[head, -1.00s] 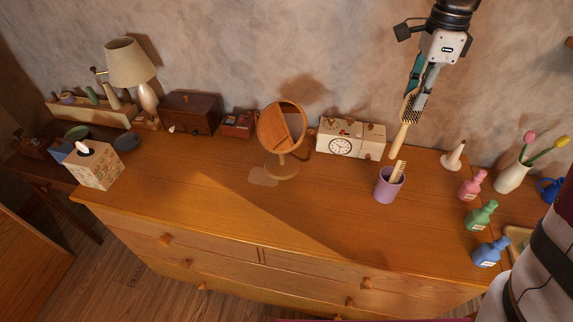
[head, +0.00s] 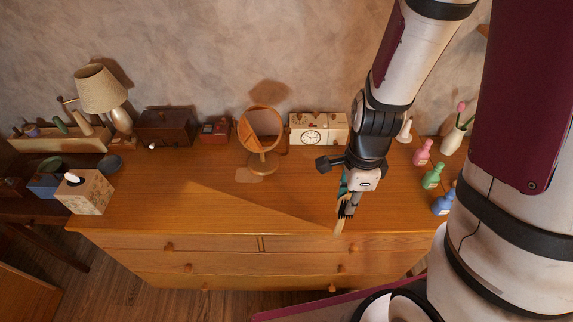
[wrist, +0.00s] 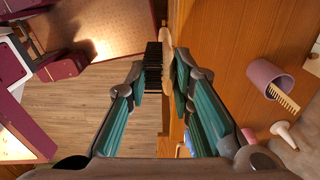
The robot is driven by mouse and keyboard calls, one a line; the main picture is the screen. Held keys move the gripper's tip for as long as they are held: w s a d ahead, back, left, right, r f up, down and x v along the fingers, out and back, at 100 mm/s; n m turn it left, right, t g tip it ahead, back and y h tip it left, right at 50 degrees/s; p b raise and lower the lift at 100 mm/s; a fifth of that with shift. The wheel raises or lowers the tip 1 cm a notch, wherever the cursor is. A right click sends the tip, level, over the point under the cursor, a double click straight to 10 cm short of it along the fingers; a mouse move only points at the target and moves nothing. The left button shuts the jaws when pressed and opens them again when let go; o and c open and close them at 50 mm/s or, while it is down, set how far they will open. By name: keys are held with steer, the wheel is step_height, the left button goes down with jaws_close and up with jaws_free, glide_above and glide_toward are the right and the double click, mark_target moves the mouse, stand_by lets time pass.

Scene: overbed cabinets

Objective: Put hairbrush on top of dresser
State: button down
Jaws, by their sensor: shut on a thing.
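The hairbrush (head: 341,217) has a pale wooden body and dark bristles. My gripper (head: 347,198) is shut on it, near the dresser's front edge in the head view. The wrist view also shows the hairbrush (wrist: 168,50) between my fingers (wrist: 160,77), its bristles toward the floor side and the dresser top (wrist: 225,30) to its right. The dresser (head: 230,205) is orange-brown wood with drawers. My fingers partly hide the brush in the head view, and I cannot tell its exact height.
A purple cup (wrist: 263,80) holding a comb (wrist: 284,98) stands on the dresser; my arm hides it in the head view. A round mirror (head: 262,130), clock (head: 311,136), tissue box (head: 86,196) and several bottles (head: 433,177) stand around. The dresser's middle left is clear.

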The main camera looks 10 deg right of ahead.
steer(key=w+a+f+b, duration=0.1)
steer(key=w+f, duration=0.1)
steer(key=w, duration=0.6)
steer(key=w+a+f, duration=0.1)
steer(key=w+f, duration=0.2)
steer(key=w, duration=0.5)
steer(key=shift+a+b, duration=0.2)
steer(key=shift+b, duration=0.15)
steer(key=shift+f, duration=0.15)
steer(key=c, duration=1.4)
jaws_free()
